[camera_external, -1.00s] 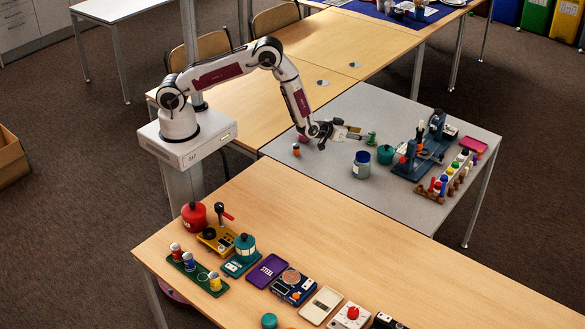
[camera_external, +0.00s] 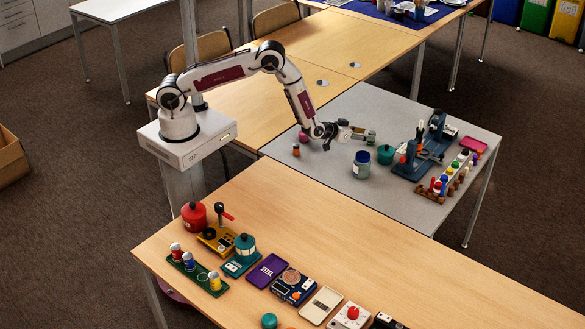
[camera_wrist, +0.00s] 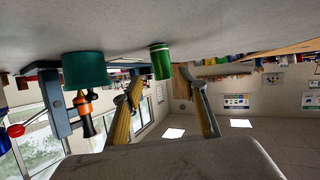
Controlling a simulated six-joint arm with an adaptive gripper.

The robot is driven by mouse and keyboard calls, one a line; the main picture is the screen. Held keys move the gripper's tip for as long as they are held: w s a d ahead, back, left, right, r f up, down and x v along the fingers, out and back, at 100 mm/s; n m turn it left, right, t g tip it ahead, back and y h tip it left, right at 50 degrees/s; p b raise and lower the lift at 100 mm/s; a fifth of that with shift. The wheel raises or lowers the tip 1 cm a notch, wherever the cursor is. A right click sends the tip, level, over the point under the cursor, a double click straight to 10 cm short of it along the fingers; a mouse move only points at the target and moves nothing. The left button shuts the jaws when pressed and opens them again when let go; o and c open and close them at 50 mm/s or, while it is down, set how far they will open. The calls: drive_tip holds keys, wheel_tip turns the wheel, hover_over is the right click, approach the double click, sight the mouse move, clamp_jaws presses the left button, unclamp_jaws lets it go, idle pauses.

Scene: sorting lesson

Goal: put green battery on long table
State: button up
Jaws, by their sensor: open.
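The green battery (camera_external: 371,138) stands upright on the grey table (camera_external: 330,165). In the wrist view, which is upside down, the battery (camera_wrist: 161,62) shows as a green cylinder with a pale band near one end. My gripper (camera_external: 362,133) is low over the grey table beside the battery. Its two fingers (camera_wrist: 157,78) are apart, with the battery in line with the gap at their tips. I cannot tell whether a finger touches it. A long wooden table (camera_external: 400,265) runs across the foreground.
A teal pot (camera_external: 385,154) and a dark blue jar (camera_external: 362,166) stand near the gripper. A blue stand (camera_external: 425,155) and a rack of coloured pieces (camera_external: 455,177) are to the right. The foreground table's front side is crowded; its back strip is clear.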

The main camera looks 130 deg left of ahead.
idle(0.3)
drive_tip(key=shift+w+a+f, duration=0.15)
drive_tip(key=shift+a+f, duration=0.3)
drive_tip(key=shift+a, duration=0.2)
drive_tip(key=shift+w+a+f, duration=0.1)
drive_tip(key=shift+a+f, duration=0.35)
drive_tip(key=shift+a, duration=0.2)
drive_tip(key=shift+x, duration=1.05)
drive_tip(key=shift+r, duration=0.1)
clamp_jaws()
